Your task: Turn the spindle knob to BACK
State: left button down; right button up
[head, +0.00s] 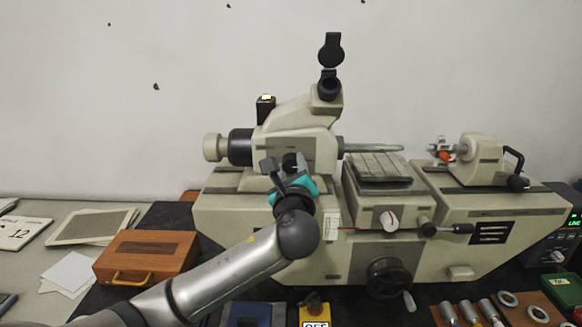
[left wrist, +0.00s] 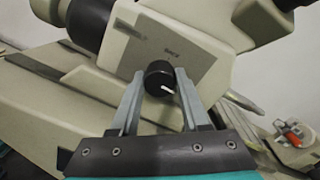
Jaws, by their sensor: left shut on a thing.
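The spindle knob (left wrist: 159,79) is a black round knob with a white pointer line, on the front of the beige spindle housing (left wrist: 165,45). In the left wrist view its pointer slants toward the lower right. A small label sits above it, too blurred to read surely. My left gripper (left wrist: 158,88) has a finger on each side of the knob and is shut on it. In the head view the left gripper (head: 287,172) is at the housing front (head: 295,150) and partly covers the knob. My right gripper is not in view.
The beige machine (head: 260,215) fills the middle, with a slide table (head: 378,168) and a handwheel (head: 388,278) right of my arm. A wooden box (head: 147,257) stands at the left. Metal rings and cylinders (head: 487,310) lie at the lower right.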

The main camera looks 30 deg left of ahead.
pick_arm(q)
jog(key=shift+n, duration=0.4)
jog(key=shift+n+p, duration=0.65)
jog(key=shift+n, duration=0.55)
jog(key=n+p, duration=0.1)
jog(key=n, duration=0.3)
jog(key=shift+f+n, duration=0.1)
jog(key=shift+n, duration=0.2)
jog(key=n, duration=0.5)
jog(key=shift+h, duration=0.4)
jog(key=shift+n+p, duration=0.3)
jog(key=shift+n, duration=2)
jog(key=shift+c, duration=1.9)
grip_release()
jog(key=shift+s+f, duration=0.1)
